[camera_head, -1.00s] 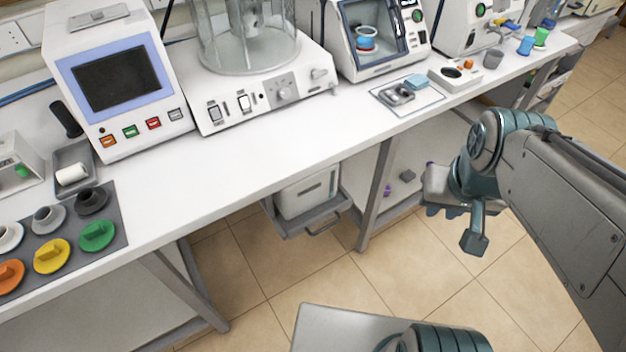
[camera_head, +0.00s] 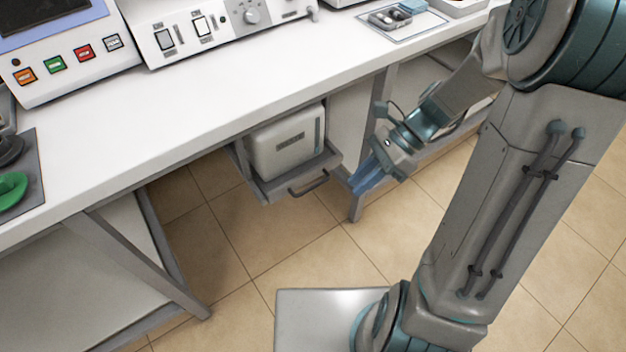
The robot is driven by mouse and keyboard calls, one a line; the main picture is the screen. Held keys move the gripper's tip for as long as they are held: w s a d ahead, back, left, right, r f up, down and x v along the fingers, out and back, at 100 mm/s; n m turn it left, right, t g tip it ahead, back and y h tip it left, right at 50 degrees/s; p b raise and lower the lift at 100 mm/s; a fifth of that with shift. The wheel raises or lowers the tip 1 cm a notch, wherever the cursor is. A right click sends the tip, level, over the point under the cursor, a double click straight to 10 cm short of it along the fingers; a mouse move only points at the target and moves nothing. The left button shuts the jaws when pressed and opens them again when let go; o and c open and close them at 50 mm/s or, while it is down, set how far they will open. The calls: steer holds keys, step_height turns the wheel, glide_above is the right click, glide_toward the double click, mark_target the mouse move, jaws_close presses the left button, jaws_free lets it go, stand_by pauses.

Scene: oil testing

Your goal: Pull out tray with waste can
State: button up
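The white waste can (camera_head: 290,146) sits upright in a grey tray (camera_head: 262,191) under the table. The tray has a dark bar handle (camera_head: 309,184) on its front side. My gripper (camera_head: 358,186) has blue fingers and is just right of the handle, apart from it, pointing down and left. I see nothing held in it, but the gap between its fingers is not clear from this angle.
The white tabletop (camera_head: 200,120) overhangs the tray. A grey table leg (camera_head: 357,207) stands right behind my gripper. The tiled floor (camera_head: 320,250) in front of the tray is clear.

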steer(key=w+f+m+t+y+b, duration=0.1)
steer(key=w+f+m+y+b, duration=0.3)
steer(key=f, duration=0.3)
steer(key=w+f+m+t+y+b, duration=0.1)
steer(key=w+f+m+y+b, duration=0.15)
steer(key=f+m+b, duration=0.45)
steer(key=m+t+y+b, duration=0.4)
steer(key=m+t+y, duration=0.1)
steer(key=m, duration=0.4)
glide_toward(313, 186)
steer(key=shift+h, duration=0.25)
steer(key=b+x, duration=0.4)
steer(key=x, duration=0.6)
steer(key=shift+f, duration=0.1)
steer(key=shift+d, duration=0.1)
jaws_close()
